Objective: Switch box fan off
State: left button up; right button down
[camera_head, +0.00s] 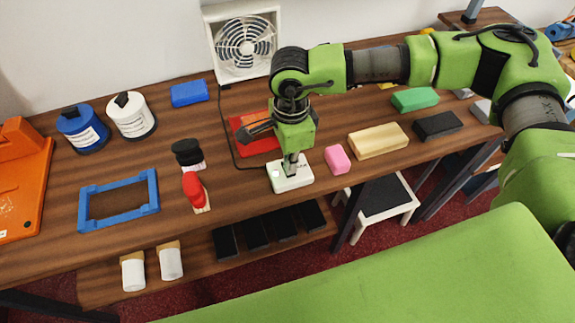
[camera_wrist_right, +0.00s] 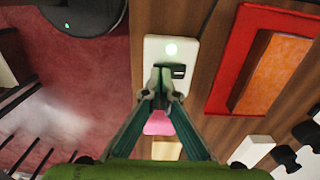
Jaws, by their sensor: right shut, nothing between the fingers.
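The box fan (camera_head: 243,47) is a white square unit with a round grille, standing at the back of the counter against the wall. A dark cord runs from near it along the counter to a small white switch box (camera_head: 291,183) near the front edge. My right gripper (camera_head: 290,163) points down over the box, shut and empty. In the wrist view its fingertips (camera_wrist_right: 161,88) are beside the rocker; contact cannot be told.
A pink block (camera_head: 337,159) lies just right of the switch box, with a cream block (camera_head: 378,141) beyond it. A red tray (camera_head: 254,146) lies behind my gripper. A red-handled stamp (camera_head: 194,190) and blue frame (camera_head: 118,200) are to the left.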

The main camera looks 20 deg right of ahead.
jog(key=shift+f+b, duration=0.5)
jog(key=shift+f, duration=0.05)
jog(key=shift+r, duration=0.1)
jog(key=shift+r+p, duration=1.4)
jog(key=shift+r, duration=2.05)
